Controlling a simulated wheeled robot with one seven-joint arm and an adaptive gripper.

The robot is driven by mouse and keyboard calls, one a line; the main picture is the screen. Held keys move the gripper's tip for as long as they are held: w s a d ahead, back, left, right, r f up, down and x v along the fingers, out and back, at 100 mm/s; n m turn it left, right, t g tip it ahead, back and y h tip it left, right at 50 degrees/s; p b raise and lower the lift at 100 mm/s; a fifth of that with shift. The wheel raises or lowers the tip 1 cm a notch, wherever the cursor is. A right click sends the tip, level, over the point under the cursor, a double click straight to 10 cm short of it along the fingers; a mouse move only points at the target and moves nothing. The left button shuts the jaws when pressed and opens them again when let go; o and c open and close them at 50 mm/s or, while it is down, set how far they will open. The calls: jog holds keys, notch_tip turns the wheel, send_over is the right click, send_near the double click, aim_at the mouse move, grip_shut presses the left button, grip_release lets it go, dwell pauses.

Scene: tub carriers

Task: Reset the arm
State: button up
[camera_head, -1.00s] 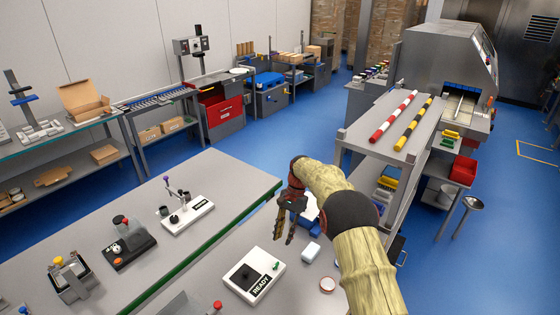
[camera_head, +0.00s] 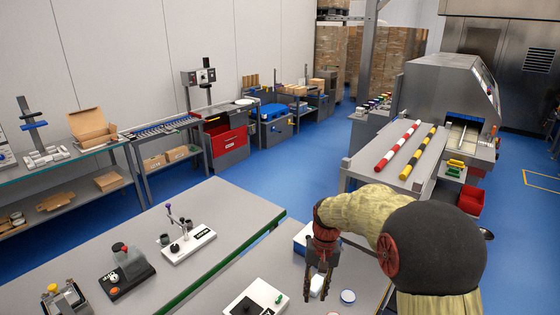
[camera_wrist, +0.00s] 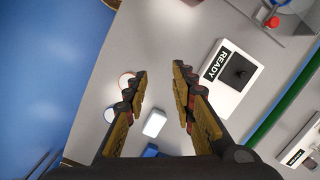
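My gripper (camera_head: 318,284) hangs at the end of my raised arm, over the front part of the grey bench (camera_head: 235,272), with its fingers pointing down. In the wrist view my gripper (camera_wrist: 159,72) has its two fingers spread with nothing held between them. A small white block (camera_wrist: 154,123) lies on the bench below; in the head view it is partly hidden behind the fingers. The white READY device (camera_head: 256,297) is left of the gripper in the head view and shows to its right in the wrist view (camera_wrist: 234,78).
Round lids (camera_head: 347,296) lie right of the gripper. A joystick device (camera_head: 188,242) and a black-based device (camera_head: 126,272) stand further left. Blue floor (camera_head: 290,165) is open beyond the bench.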

jog(key=s+d+r+t+b, duration=0.2)
jog(key=s+r, duration=0.1)
jog(key=s, duration=0.6)
jog(key=s+d+r+n+t+b, duration=0.1)
jog(key=s+d+r+t+b, duration=0.2)
jog(key=s, duration=0.6)
jog(key=s+d+r+t+h+b, duration=0.1)
jog(key=s+d+r+t+b, duration=0.1)
jog(key=s, duration=0.7)
jog(key=shift+s+d+r+b, duration=0.4)
jog(key=shift+d+r+b, duration=0.35)
jog(key=shift+r, duration=0.55)
